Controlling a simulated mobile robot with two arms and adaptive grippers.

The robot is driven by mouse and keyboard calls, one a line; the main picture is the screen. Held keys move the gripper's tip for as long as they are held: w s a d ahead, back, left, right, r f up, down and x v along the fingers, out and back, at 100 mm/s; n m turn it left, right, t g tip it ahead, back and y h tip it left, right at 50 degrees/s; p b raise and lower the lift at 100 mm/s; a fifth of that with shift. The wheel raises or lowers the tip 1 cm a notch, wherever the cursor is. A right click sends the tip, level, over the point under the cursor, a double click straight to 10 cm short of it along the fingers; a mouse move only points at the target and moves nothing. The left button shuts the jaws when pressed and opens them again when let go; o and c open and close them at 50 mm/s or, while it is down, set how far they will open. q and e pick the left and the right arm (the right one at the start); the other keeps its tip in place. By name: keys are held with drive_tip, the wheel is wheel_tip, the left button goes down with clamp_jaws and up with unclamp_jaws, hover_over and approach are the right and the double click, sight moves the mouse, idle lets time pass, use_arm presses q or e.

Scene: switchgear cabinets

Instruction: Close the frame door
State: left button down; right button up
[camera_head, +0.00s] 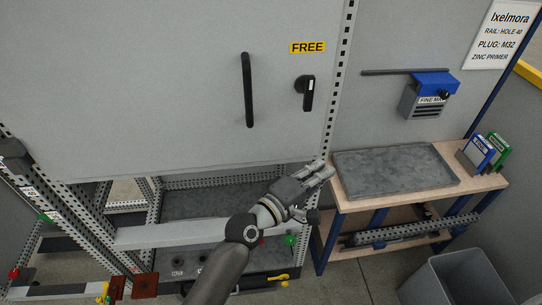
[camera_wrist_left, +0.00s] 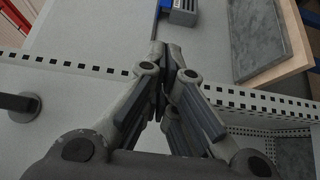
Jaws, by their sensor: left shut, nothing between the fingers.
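The frame door (camera_head: 180,90) is a large grey panel with a long black bar handle (camera_head: 248,90), a black turn latch (camera_head: 308,93) and a yellow FREE label (camera_head: 307,48). Its right edge lies along a perforated upright (camera_head: 341,60); I cannot tell whether it is flush. The frame below it is open. My left gripper (camera_head: 328,170) is shut and empty, by the door's lower right corner. In the left wrist view my left gripper (camera_wrist_left: 165,50) has its fingertips together over the perforated strip (camera_wrist_left: 75,66), with a black knob (camera_wrist_left: 18,105) at left. Contact cannot be told. My right gripper is not in view.
A workbench with a grey tray (camera_head: 395,170) stands right of the frame, close to my left fingertips. Blue and green boxes (camera_head: 485,150) stand on it. A grey bin (camera_head: 460,280) is at lower right. A blue wall-mounted unit (camera_head: 430,95) hangs above the bench.

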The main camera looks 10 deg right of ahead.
use_arm(q)
drive_tip(key=s, duration=0.7)
drive_tip(key=w+a+f+m+y+b, duration=0.1)
drive_tip(key=a+f+y, duration=0.25)
drive_tip(key=f, duration=0.85)
drive_tip(key=w+a+f+y+b, duration=0.15)
drive_tip(key=a+f, duration=0.35)
drive_tip(key=f, duration=0.8)
drive_tip(key=s+a+f+m+g+y, duration=0.1)
drive_tip(key=s+a+f+y, duration=0.15)
drive_tip(key=a+f, duration=0.4)
drive_tip(key=s+a+f+m+g+y, duration=0.1)
drive_tip(key=s+a+f+y, duration=0.15)
drive_tip(key=f, duration=0.65)
drive_tip(key=s+a+f+m+g+y, duration=0.3)
drive_tip(key=s+a+f, duration=1.1)
drive_tip(key=a+f, duration=0.15)
drive_tip(key=s+a+f+m+g+y, duration=0.1)
drive_tip(key=s+a+f, duration=0.2)
drive_tip(key=s+a, duration=0.2)
drive_tip(key=s+a+f+m+g+y+b, duration=0.1)
drive_tip(key=s+a+f, duration=0.3)
drive_tip(key=s, duration=0.7)
drive_tip(key=shift+a+g, duration=0.6)
drive_tip(key=shift+a, duration=0.5)
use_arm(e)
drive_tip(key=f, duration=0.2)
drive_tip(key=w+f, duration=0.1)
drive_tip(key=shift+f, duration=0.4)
